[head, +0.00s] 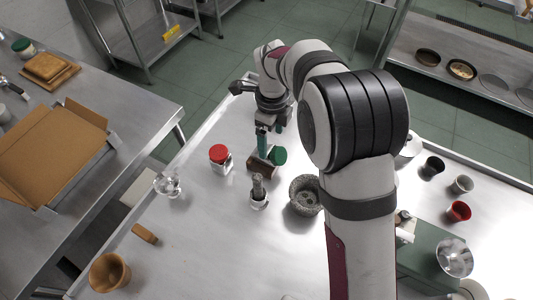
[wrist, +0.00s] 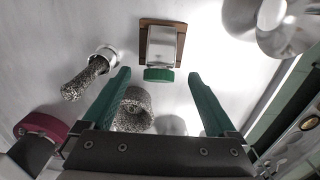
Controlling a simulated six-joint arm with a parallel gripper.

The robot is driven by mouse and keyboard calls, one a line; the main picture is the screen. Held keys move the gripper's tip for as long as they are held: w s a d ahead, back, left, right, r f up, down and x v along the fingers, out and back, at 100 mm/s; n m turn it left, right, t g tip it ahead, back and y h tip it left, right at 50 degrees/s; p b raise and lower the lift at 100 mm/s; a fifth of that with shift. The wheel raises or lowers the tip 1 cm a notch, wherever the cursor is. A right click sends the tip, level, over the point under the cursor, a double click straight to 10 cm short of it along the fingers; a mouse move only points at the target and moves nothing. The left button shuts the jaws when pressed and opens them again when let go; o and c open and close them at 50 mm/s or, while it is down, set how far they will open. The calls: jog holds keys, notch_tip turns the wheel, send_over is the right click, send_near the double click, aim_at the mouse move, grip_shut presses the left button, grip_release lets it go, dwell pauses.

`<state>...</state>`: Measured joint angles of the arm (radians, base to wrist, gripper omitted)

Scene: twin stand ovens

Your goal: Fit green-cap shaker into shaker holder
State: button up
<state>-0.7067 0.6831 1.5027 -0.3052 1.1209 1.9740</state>
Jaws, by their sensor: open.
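The green-cap shaker has a square, pale metallic body (wrist: 162,48) and a green cap (wrist: 159,75). In the wrist view its far end is over the brown wooden holder (wrist: 146,26), whose edges show around it. I cannot tell how deep it sits. In the head view the green cap (head: 278,156) is just right of the brown holder (head: 260,170); the shaker's body is mostly hidden. My gripper (wrist: 159,85) is open, its two green fingers wide apart, one each side of the cap with clear gaps. In the head view my gripper (head: 267,143) is just beside the holder.
A red-cap shaker (head: 220,158) stands left of the holder. A pestle in its stand (head: 259,200) and a stone mortar (head: 305,197) stand in front. A glass item (head: 168,184) is farther left. Cups, including a red one (head: 459,211), stand right. The front-middle table is bare.

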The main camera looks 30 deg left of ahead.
notch_tip(320, 180, down, 6)
jog(key=shift+f, duration=0.25)
grip_shut()
dwell(0.4)
jog(key=shift+r, duration=0.15)
notch_tip(320, 180, up, 4)
jog(key=shift+a+f, duration=0.1)
jog(key=shift+f, duration=0.05)
jog(key=w+d+r, duration=0.2)
jog(key=d+r, duration=0.5)
jog(key=d, duration=0.4)
jog(key=shift+d, duration=0.35)
